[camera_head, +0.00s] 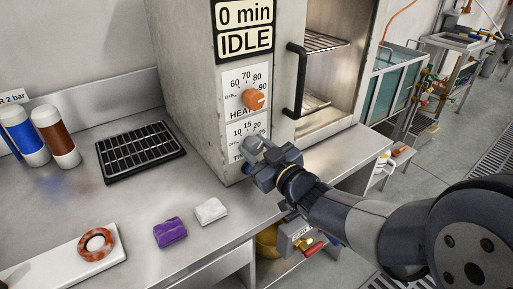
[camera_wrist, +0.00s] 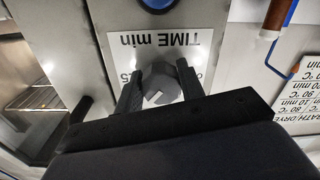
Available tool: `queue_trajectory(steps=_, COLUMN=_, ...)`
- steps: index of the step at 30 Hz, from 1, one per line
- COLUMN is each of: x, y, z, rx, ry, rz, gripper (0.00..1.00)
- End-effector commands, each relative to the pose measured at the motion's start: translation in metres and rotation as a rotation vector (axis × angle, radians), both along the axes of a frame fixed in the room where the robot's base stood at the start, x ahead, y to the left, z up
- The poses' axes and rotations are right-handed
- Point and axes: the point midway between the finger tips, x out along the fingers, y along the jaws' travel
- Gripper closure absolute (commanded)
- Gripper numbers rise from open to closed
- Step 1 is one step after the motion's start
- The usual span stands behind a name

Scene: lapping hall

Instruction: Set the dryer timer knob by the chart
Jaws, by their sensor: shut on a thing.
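The dryer (camera_head: 188,60) stands at the back of the bench, its display (camera_head: 245,28) reading "0 min" and "IDLE". My gripper (camera_wrist: 160,87) is shut on the grey timer knob (camera_wrist: 162,90), one finger on each side. A pale mark shows on the knob; its setting cannot be read. In the wrist view the plate reads "TIME min" upside down. A chart (camera_wrist: 309,94) at the right edge is upside down and partly cut off.
The orange heat knob (camera_head: 254,98) is just above my gripper. The dryer's black door handle (camera_head: 296,80) stands out to the right. A black rack (camera_head: 140,151), purple block (camera_head: 170,232), white block (camera_head: 210,210) and two bottles lie or stand on the bench.

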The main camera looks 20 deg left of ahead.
Motion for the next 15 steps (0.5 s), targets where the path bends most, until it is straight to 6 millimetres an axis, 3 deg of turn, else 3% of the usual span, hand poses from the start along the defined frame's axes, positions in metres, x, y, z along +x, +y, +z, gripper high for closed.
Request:
queue_trajectory(steps=6, x=-0.0002, y=0.0001, z=-0.0004, rx=-0.001, ry=-0.001, rz=0.001, gripper=0.86)
queue_trajectory(steps=7, x=-0.0002, y=0.0001, z=-0.0004, rx=-0.001, ry=-0.001, rz=0.001, gripper=0.61)
queue_trajectory(steps=15, x=0.0, y=0.0, z=-0.0002, rx=-0.001, ry=-0.001, rz=0.0, gripper=0.41)
